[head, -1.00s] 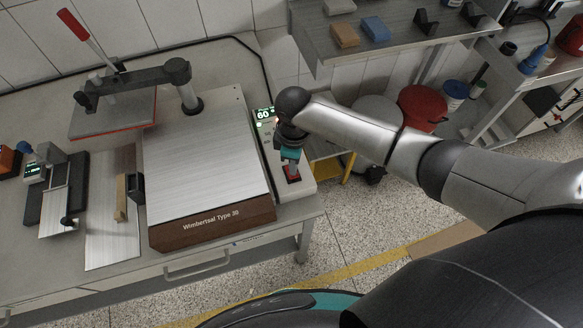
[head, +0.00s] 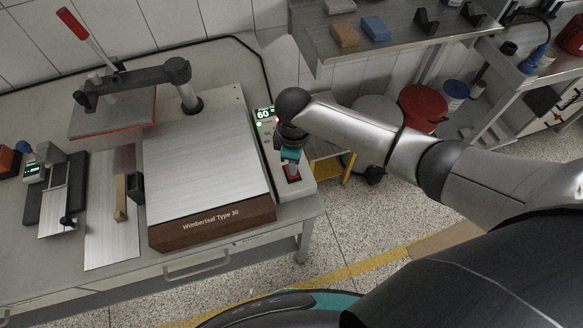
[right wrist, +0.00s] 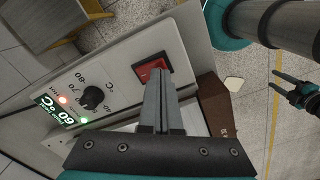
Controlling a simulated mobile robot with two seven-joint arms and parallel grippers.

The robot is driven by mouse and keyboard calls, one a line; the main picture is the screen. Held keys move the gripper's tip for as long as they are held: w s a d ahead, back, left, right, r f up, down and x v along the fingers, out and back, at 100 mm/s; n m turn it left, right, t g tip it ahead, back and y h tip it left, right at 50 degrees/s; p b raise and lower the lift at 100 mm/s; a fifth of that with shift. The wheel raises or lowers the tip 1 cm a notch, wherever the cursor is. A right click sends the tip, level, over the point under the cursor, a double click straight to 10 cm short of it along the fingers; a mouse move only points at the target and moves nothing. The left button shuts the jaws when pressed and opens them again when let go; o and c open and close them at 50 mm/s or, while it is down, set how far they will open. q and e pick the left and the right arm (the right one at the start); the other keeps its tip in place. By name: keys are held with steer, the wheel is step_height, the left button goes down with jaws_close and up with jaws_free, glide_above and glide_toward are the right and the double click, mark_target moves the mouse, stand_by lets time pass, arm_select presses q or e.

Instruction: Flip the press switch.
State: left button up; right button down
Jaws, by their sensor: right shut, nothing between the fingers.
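The press switch is a red rocker (right wrist: 150,69) on the light control panel (right wrist: 122,68) of the press; it also shows at the panel's near end in the head view (head: 293,178). My right gripper (right wrist: 161,72) is shut and empty, its fingertips at the switch's lower edge in the right wrist view. In the head view, the right gripper (head: 291,168) points down over the switch and partly hides it. I cannot tell whether the tips touch it. My left gripper (right wrist: 272,80) shows at the right edge of the wrist view, its fingers apart.
The panel carries a black dial (right wrist: 92,97) and a green display reading 60 (head: 263,114). The metal press plate (head: 200,160) lies left of the panel. A raised press arm (head: 140,80) stands behind. A shelf (head: 400,50) is at the back right.

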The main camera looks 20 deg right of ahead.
steer(key=shift+f+b, duration=0.5)
steer(key=shift+f, duration=0.35)
steer(key=shift+s, duration=0.1)
step_height(320, 180, up, 7)
steer(key=p, duration=0.8)
stand_by(0.3)
stand_by(0.5)
